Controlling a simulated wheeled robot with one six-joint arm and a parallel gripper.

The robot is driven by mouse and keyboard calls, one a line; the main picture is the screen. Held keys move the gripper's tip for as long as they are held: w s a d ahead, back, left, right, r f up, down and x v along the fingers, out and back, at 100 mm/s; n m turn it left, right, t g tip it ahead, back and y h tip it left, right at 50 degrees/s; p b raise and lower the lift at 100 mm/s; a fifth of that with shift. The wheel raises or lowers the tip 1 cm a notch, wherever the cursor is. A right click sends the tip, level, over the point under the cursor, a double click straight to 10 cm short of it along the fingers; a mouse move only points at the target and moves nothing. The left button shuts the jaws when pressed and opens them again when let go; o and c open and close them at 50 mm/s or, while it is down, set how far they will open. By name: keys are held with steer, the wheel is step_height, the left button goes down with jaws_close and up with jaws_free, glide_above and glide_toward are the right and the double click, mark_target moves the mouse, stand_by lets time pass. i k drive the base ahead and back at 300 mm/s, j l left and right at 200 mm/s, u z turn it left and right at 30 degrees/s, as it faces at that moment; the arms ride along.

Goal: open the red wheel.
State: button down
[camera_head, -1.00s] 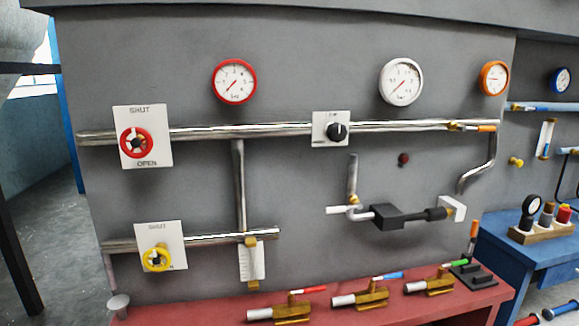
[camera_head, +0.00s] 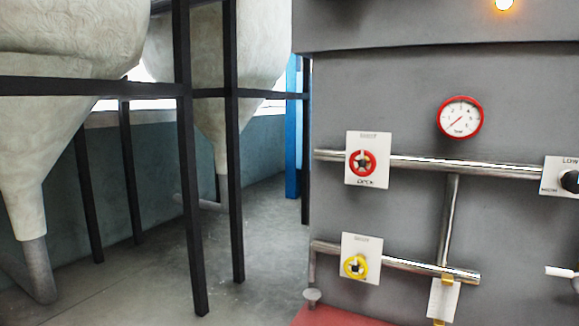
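The red wheel (camera_head: 362,163) is a small handwheel on a white plate (camera_head: 381,140) on the grey wall panel. The plate is marked with words above and below the wheel; the lower one looks like OPEN. The wheel sits at the left end of the upper steel pipe (camera_head: 450,165). My gripper is not in view, and nothing touches the wheel.
A yellow wheel (camera_head: 355,266) is on a similar plate below, on the lower pipe (camera_head: 420,268). A red-rimmed gauge (camera_head: 460,117) hangs to the upper right. Large pale hoppers (camera_head: 70,60) on dark frame posts (camera_head: 190,200) stand at left. Grey floor (camera_head: 265,260) is open between.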

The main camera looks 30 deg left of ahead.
mark_target(362, 163)
steer(key=u, duration=0.9)
